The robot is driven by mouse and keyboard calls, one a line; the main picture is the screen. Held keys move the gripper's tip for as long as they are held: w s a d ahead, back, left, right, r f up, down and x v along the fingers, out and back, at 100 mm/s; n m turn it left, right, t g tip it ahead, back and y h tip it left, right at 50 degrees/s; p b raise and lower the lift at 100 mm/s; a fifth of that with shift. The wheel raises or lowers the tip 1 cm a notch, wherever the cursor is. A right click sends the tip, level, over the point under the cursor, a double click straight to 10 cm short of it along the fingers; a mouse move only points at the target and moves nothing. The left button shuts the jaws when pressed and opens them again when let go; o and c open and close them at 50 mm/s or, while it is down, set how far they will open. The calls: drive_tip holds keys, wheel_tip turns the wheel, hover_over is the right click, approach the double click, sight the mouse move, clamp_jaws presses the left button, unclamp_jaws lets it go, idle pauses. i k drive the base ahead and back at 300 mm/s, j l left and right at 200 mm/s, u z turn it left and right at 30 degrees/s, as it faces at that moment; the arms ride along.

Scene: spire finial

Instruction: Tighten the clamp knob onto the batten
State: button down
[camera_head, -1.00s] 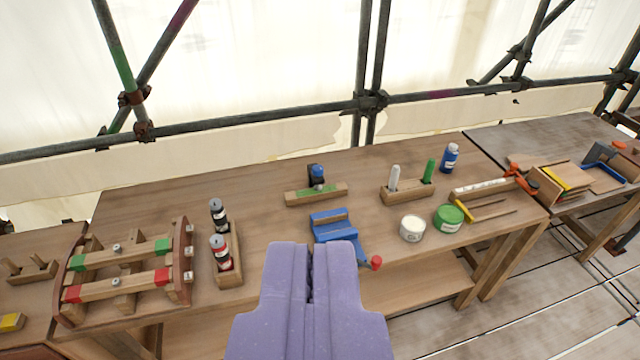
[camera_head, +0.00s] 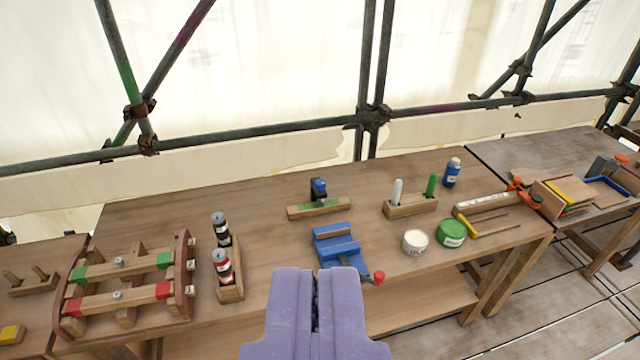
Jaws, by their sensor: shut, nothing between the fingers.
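A short wooden batten (camera_head: 300,211) with a green patch lies on the bench behind the blue vise. A small dark clamp with a blue knob (camera_head: 319,184) stands upright at it; whether the clamp touches the wood is too small to tell. The blue vise (camera_head: 338,247) sits near the bench's front edge, with a red knob (camera_head: 379,278) on its bar at the front right. My purple gripper (camera_head: 316,272) is shut and empty at the bottom centre, in front of the vise in the picture. It hides part of the bench's front edge.
A wooden frame (camera_head: 118,295) with green and red marked bars stands at left, beside a bottle rack (camera_head: 231,285). A marker holder (camera_head: 412,206), white tub (camera_head: 415,242) and green tub (camera_head: 452,233) stand right. Scaffold poles (camera_head: 300,126) run behind the bench.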

sight(320, 184)
drive_tip(key=i+l+z, duration=0.3)
drive_tip(key=i, duration=0.85)
drive_tip(key=i+j+z, duration=0.25)
drive_tip(key=i, duration=0.85)
drive_tip(key=i+l, duration=0.05)
drive_tip(key=l, duration=0.05)
